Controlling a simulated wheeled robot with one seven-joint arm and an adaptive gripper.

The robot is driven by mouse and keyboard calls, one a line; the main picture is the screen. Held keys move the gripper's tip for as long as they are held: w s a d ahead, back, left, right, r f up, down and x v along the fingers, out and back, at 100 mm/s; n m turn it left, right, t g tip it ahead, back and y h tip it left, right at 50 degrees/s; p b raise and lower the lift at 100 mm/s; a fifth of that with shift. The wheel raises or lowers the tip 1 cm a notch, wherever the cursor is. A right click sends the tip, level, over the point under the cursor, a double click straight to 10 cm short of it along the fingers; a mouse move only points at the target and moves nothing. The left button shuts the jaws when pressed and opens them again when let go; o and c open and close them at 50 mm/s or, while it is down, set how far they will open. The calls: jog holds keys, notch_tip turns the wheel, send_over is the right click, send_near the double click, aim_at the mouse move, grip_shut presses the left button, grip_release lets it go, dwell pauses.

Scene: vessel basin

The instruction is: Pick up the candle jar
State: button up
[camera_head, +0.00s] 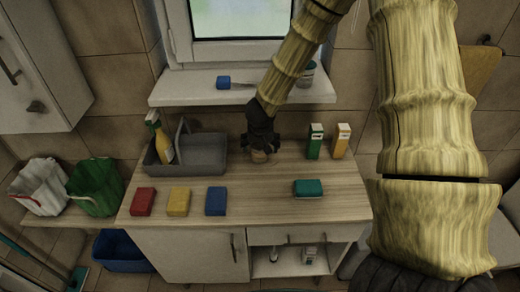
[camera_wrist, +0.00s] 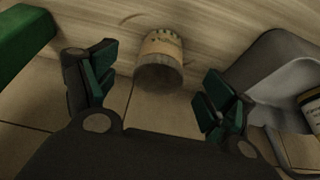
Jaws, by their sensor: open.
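The candle jar (camera_wrist: 160,62) has a pale label with dark marks and a grey-brown end. In the wrist view it sits beyond and between my fingertips, with clear space on both sides. In the head view the jar (camera_head: 259,157) stands on the wooden counter (camera_head: 258,182), its upper part hidden under my gripper (camera_head: 260,140). My gripper (camera_wrist: 158,85) is open, its two dark green-padded fingers apart and empty. I cannot tell whether the fingertips overlap the jar in depth.
A grey caddy (camera_head: 198,157) with a yellow bottle (camera_head: 163,148) stands left of the jar. A green-and-white carton (camera_head: 315,142) and an orange one (camera_head: 341,141) stand to the right. Red (camera_head: 143,201), yellow (camera_head: 179,202), blue (camera_head: 216,201) and teal (camera_head: 309,188) blocks lie in front.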

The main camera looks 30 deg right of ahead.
aim_at(260, 146)
jog(key=shift+w+d+f, duration=0.15)
jog(key=shift+w+d, duration=0.15)
jog(key=shift+w, duration=0.45)
jog(key=shift+p+x, duration=0.4)
jog(key=shift+x, duration=1.95)
jog(key=shift+c, duration=0.4)
jog(key=c, duration=1.1)
